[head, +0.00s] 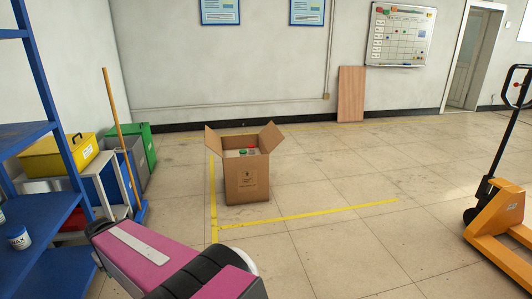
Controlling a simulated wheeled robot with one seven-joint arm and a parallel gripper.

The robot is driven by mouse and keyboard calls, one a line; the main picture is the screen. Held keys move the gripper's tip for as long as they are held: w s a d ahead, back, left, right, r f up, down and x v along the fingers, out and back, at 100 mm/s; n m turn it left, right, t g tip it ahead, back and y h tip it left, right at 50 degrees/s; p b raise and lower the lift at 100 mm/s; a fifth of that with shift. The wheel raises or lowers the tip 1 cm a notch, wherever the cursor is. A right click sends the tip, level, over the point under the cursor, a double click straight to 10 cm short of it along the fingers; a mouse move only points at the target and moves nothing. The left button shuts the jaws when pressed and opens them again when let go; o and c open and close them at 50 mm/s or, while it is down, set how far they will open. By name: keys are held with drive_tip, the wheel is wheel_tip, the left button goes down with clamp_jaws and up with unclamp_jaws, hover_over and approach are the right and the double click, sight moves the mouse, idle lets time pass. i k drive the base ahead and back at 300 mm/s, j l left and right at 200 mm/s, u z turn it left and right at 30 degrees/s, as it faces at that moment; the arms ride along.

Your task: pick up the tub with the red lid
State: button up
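An open cardboard box (247,182) stands on the floor near the middle of the head view, with its flaps spread. Inside it, near the rim, a small red lid (251,146) shows at the back. A green lid (243,151) shows just in front and to its left. The tub bodies are mostly hidden by the box walls. My pink and black arm is in the lower part of the view, in front of the box and apart from it. My gripper is not in view.
Blue shelving (45,205) stands on the left and holds a small labelled tub (18,238). Yellow (58,155) and green bins (141,145) and a broom (123,140) are beside it. An orange pallet truck (495,215) stands at right. Floor around the box is clear.

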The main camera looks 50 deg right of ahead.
sight(251, 147)
drive_tip(key=i+l+z, duration=0.1)
drive_tip(key=z, duration=1.55)
drive_tip(key=i+j+z, duration=0.1)
drive_tip(key=i, duration=0.55)
drive_tip(key=i+j+z, duration=0.1)
drive_tip(key=i, duration=0.6)
drive_tip(key=i+u, duration=0.2)
drive_tip(key=i, duration=0.55)
drive_tip(key=i+l+u, duration=0.1)
drive_tip(key=i+u, duration=0.15)
drive_tip(key=i, duration=0.5)
